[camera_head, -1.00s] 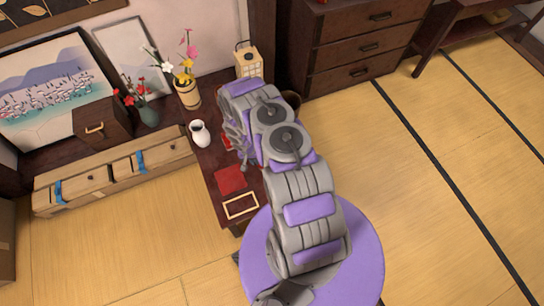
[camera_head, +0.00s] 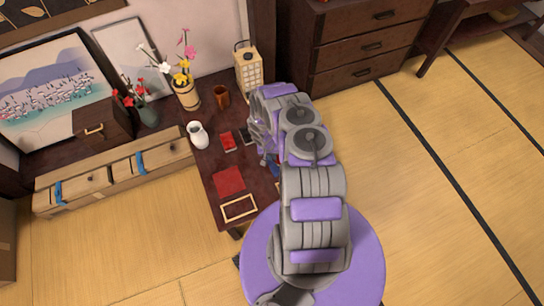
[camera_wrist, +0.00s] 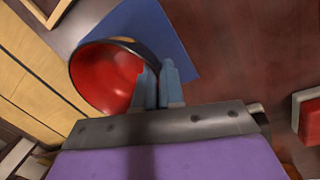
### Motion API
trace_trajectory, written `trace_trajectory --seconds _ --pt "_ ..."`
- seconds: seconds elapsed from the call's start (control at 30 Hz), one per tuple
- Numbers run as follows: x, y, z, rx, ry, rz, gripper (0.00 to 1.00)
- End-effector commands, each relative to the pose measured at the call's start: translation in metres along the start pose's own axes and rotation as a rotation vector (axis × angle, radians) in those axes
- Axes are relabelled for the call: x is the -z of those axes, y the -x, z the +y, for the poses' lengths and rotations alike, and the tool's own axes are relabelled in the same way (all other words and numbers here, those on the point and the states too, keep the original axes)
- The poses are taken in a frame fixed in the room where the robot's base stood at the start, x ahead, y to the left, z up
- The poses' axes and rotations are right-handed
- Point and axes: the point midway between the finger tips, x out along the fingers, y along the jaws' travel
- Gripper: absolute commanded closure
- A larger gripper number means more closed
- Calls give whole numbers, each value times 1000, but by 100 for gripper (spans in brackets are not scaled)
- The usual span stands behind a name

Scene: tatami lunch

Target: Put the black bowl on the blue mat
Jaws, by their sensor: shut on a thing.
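The black bowl has a dark outside and a red inside (camera_wrist: 105,78). In the wrist view it is at the upper left, tilted with its mouth showing. My gripper (camera_wrist: 158,88) is shut on the bowl's rim at the right side of its mouth. The blue mat (camera_wrist: 168,34) shows behind and beside the bowl, which overlaps its left part in the picture. I cannot tell whether the bowl touches the mat. In the head view my arm hides the bowl and fingertips; only a bit of blue shows beside the arm.
The dark low table holds a red square (camera_head: 229,181), a wooden frame (camera_head: 239,208), a small red box (camera_head: 228,141), a white vase (camera_head: 198,134), a brown cup (camera_head: 221,96) and a lantern (camera_head: 248,70). Drawers (camera_head: 360,45) stand behind. Open tatami (camera_head: 440,220) lies to the right.

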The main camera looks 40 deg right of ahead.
Motion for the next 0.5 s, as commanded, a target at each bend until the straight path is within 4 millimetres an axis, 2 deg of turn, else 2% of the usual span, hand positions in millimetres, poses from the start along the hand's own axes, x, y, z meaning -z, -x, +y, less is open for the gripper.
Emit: trace_trajectory --seconds 0.1,0.13,0.37,0.5 --pt "0 1 -1 -2 1 2 100" --pt "0 1 -2 -3 1 3 89" --pt "0 1 -1 0 1 2 67" --pt "0 0 0 1 0 1 67"
